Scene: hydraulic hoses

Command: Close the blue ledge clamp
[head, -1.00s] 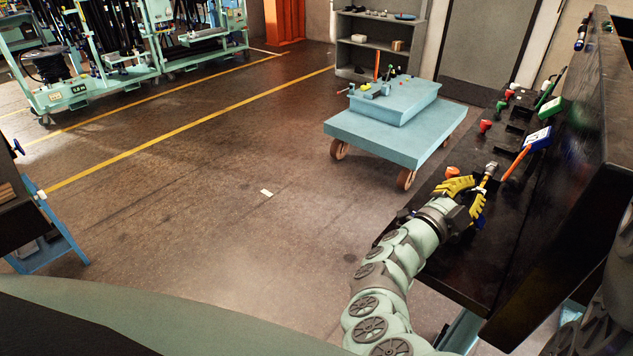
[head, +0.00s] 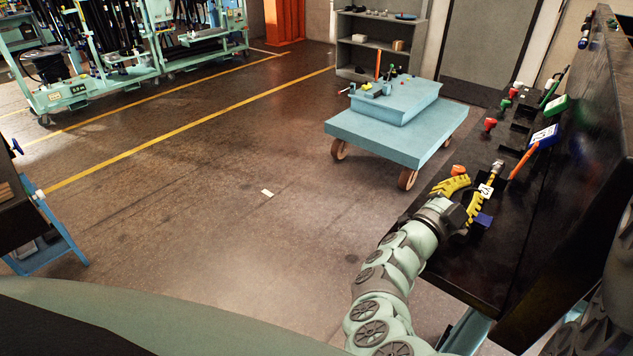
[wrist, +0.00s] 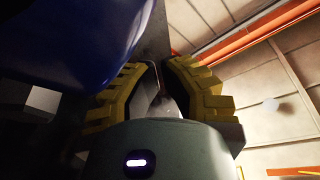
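The blue ledge clamp (head: 484,220) shows as a small dark blue piece low on the black ledge, just right of my gripper's lower finger. My gripper (head: 474,194) has two yellow ribbed fingers, spread apart beside the clamp. A white numbered tag (head: 485,191) and a metal hose end (head: 497,166) stand just beyond the fingers. In the wrist view, my gripper (wrist: 163,72) shows a gap between its fingers, and a large dark blue surface (wrist: 75,35) fills the upper left, close to the left finger. I cannot tell whether they touch. The clamp's mechanism is hidden.
The black ledge (head: 470,275) has a tall back wall. Red (head: 490,124) and green knobs, a blue label holder (head: 543,137) and an orange hose piece (head: 458,170) line it. A light blue cart (head: 385,140) stands behind. Floor at left is open.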

